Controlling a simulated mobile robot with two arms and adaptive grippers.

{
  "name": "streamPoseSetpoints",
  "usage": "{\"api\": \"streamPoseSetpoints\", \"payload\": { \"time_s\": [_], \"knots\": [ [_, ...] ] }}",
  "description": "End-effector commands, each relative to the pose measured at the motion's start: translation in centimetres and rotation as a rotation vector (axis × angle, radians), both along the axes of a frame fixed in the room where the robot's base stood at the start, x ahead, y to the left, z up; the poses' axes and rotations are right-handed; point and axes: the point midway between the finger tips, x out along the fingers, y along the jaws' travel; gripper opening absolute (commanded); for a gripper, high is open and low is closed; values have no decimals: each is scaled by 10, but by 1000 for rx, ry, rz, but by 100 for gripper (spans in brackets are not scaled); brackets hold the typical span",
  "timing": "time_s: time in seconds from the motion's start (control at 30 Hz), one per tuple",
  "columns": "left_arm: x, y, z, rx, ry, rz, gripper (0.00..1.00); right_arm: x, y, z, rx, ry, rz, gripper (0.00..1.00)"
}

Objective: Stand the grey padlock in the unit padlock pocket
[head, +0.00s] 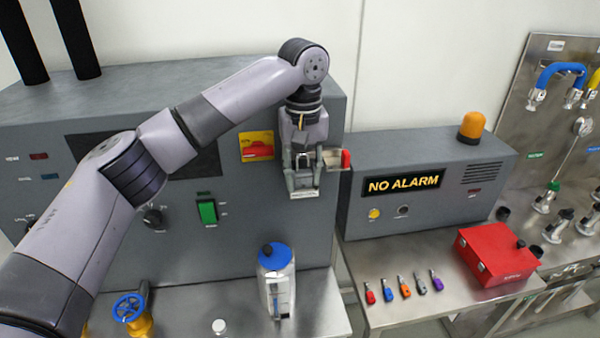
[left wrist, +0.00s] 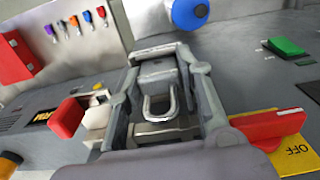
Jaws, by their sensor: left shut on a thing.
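My left gripper (head: 303,188) is in front of the big grey cabinet, right of the yellow plate with the red switch. In the left wrist view (left wrist: 165,65), its fingers are shut on a grey padlock (left wrist: 155,75), whose U-shaped metal shackle (left wrist: 160,105) shows between them. In the head view, fingers mostly cover the padlock. A small metal bracket (head: 331,157) with a red block (head: 346,159) sits just right of the gripper; it also shows in the left wrist view (left wrist: 98,114). I cannot make out which part is the pocket. My right gripper is not in view.
Several small coloured pieces (head: 404,287) lie in a row on the right table, beside a red box (head: 495,254). A white bottle with a blue cap (head: 276,270) and a blue valve wheel (head: 129,308) stand below. The alarm cabinet (head: 425,215) is to the right.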

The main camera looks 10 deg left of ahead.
Motion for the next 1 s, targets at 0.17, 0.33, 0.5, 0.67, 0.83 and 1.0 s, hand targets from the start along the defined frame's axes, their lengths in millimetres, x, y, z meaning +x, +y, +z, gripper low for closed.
{"api": "streamPoseSetpoints", "payload": {
  "time_s": [0.17, 0.33, 0.5, 0.67, 0.83, 1.0],
  "knots": [
    [-3, -5, -11, -3, 15, -9, 8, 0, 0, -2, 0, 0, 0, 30],
    [-3, -4, -11, -2, 15, -9, 42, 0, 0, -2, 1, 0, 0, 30],
    [-3, -4, -11, -2, 15, -8, 54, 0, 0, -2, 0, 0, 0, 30],
    [-3, -4, -11, -1, 16, -8, 56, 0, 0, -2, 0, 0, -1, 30],
    [-3, -4, -11, 0, 15, -8, 56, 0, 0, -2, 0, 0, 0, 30],
    [-3, -4, -11, 1, 16, -8, 56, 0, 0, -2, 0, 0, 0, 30]
  ]
}}
